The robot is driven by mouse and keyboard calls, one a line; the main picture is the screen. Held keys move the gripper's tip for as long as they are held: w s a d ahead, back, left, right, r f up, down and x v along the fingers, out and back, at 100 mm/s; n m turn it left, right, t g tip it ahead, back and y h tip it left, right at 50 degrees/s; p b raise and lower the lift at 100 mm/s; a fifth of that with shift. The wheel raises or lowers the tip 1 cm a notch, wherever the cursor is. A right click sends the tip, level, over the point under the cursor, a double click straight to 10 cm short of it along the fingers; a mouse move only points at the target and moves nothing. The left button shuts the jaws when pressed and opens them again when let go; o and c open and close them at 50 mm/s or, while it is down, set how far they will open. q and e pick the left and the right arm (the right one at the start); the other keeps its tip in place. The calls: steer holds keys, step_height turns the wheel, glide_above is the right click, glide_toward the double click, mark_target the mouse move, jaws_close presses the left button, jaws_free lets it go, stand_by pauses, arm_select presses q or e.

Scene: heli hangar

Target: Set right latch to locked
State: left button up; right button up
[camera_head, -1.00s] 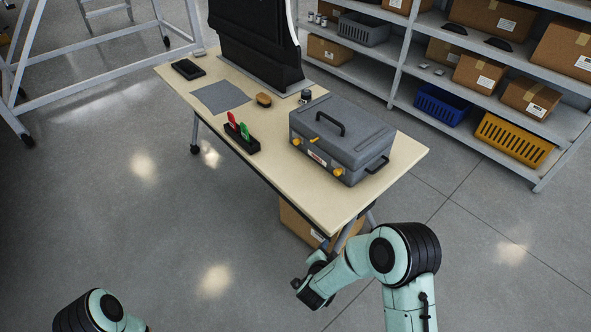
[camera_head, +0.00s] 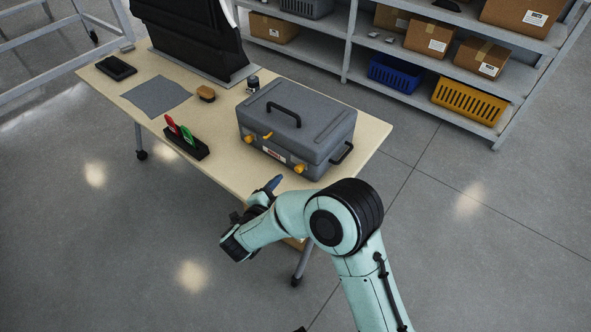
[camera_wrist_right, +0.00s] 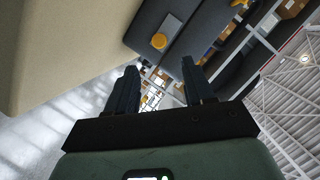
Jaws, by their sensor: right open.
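A grey case (camera_head: 290,140) with a dark top handle stands closed on the table. Its front has a yellow right latch (camera_head: 299,169), a yellow left latch (camera_head: 248,139) and a small yellow piece (camera_head: 267,136) between them. My right gripper (camera_head: 272,186) is in front of the case near the table's front edge, below and left of the right latch, apart from it. In the right wrist view the open, empty fingers (camera_wrist_right: 160,78) point toward the case (camera_wrist_right: 195,20), with a yellow latch (camera_wrist_right: 158,41) beyond them. My left gripper is out of view.
The table (camera_head: 225,172) also bears a black holder (camera_head: 188,144) with red and green tools, a brush (camera_head: 206,93), a grey cloth (camera_head: 157,96), a black tray (camera_head: 116,68) and a small jar (camera_head: 253,83). Shelves (camera_head: 400,95) with boxes stand behind.

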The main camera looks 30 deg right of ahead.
mark_target(298, 170)
steer(key=x, duration=1)
steer(key=shift+w+b, duration=0.15)
steer(key=shift+b, duration=0.15)
jaws_close()
